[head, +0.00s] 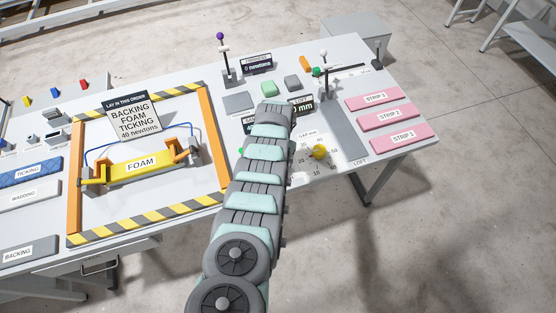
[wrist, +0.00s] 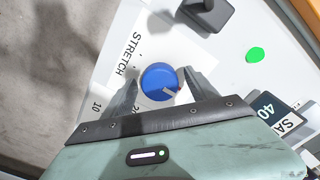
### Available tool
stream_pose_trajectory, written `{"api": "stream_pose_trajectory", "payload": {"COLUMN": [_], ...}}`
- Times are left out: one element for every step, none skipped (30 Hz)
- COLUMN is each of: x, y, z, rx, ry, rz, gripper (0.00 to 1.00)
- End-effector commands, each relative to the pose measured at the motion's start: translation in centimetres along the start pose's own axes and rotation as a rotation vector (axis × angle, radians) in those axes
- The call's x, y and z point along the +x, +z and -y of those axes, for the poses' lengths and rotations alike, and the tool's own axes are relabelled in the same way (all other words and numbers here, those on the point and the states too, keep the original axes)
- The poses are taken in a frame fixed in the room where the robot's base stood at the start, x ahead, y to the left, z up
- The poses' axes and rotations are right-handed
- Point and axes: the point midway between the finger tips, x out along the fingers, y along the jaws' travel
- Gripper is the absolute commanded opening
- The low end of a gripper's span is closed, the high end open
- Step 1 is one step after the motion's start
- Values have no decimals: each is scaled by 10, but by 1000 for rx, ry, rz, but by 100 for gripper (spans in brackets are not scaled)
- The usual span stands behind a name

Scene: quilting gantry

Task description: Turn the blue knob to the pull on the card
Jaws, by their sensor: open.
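The blue knob (wrist: 158,79) shows in the wrist view beside the word STRETCH, with a scale mark 10 visible and other marks partly hidden. A pale pointer line on it points to the lower right of that view. My gripper (wrist: 162,73) is open, one finger on each side of the knob; I cannot tell whether either finger touches it. In the head view my arm hides the knob and gripper.
A yellow knob (head: 319,152) with a gap scale lies right of my arm. A purple-topped lever (head: 221,37) and a white-topped lever (head: 323,54) stand upright. A dark readout (head: 257,64) reads newtons. Pink strips (head: 375,118) lie at the right.

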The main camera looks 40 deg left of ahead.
Motion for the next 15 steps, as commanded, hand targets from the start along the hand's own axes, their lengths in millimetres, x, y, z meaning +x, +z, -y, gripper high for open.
{"api": "stream_pose_trajectory", "payload": {"x": [-2, -3, -6, -8, -11, -16, -19, -23, -28, -32, -33, -34, -37, -40, -44], "y": [0, 0, 0, 0, -1, -2, -2, -1, -1, -1, -2, -2, -1, -1, -2], "z": [0, 0, 0, 0, 0, 0, 0, 0, 0, 0, 0, 0, 0, 0, 0], "rx": [0, 0, 0, 0, 0, 0, 0, 0, 0, 0, 0, 0, 0, -1, 0], "ry": [0, 0, 0, 0, -1, -2, -1, -1, -1, -1, -2, -1, 0, 0, -1], "rz": [0, 0, 0, 0, -3, -5, -5, -3, -3, -5, -7, -5, -3, -4, -6], "gripper": [67, 67, 67, 67, 67, 67, 67, 67, 67, 67, 67, 67, 67, 67, 67]}}
